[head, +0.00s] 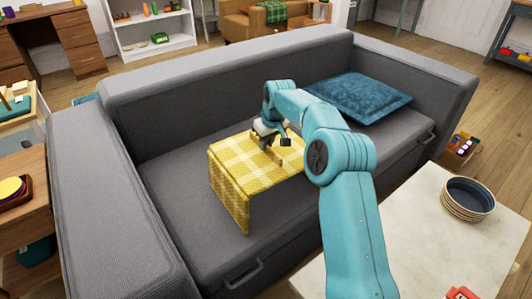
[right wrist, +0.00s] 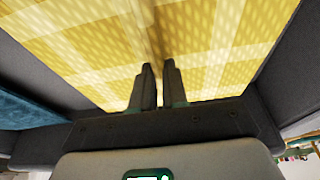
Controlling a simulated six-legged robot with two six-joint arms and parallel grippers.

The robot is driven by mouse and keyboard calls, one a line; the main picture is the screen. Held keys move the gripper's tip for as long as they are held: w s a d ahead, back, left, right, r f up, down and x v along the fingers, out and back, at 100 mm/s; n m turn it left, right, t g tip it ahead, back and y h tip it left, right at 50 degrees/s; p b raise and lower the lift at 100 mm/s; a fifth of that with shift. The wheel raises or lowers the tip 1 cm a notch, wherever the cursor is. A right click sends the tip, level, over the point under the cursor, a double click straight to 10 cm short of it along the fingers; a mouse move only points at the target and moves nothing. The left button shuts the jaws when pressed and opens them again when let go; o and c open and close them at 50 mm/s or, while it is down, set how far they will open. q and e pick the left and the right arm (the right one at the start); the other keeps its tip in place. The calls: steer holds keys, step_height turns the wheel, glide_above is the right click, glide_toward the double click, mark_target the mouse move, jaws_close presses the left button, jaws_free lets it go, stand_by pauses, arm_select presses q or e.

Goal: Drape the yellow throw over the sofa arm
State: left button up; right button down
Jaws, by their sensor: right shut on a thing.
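The yellow checked throw (head: 245,168) hangs from my right gripper (head: 272,150) above the grey sofa's seat, with its near left part folded down. In the right wrist view the throw (right wrist: 90,50) fills the upper part, and the two fingers of the right gripper (right wrist: 158,85) are close together at it, pinching a fold. The grey sofa arm (head: 105,200) on the left is bare, and the throw is apart from it, to its right. My left gripper is not in view.
A blue cushion (head: 362,97) lies on the right of the sofa seat. A pale table (head: 420,235) with a dark round bowl (head: 468,197) stands at the front right. A wooden side table (head: 22,215) with a tray stands left of the sofa arm.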

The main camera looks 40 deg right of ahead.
step_height(320, 180, up, 2)
steer(key=shift+r+p, duration=0.2)
steer(key=shift+p, duration=0.1)
steer(key=shift+r+p, duration=0.6)
steer(key=shift+r, duration=0.1)
step_height(320, 180, up, 11)
steer(key=p, duration=1.1)
steer(key=shift+f, duration=0.2)
step_height(320, 180, up, 26)
steer(key=p, duration=2.5)
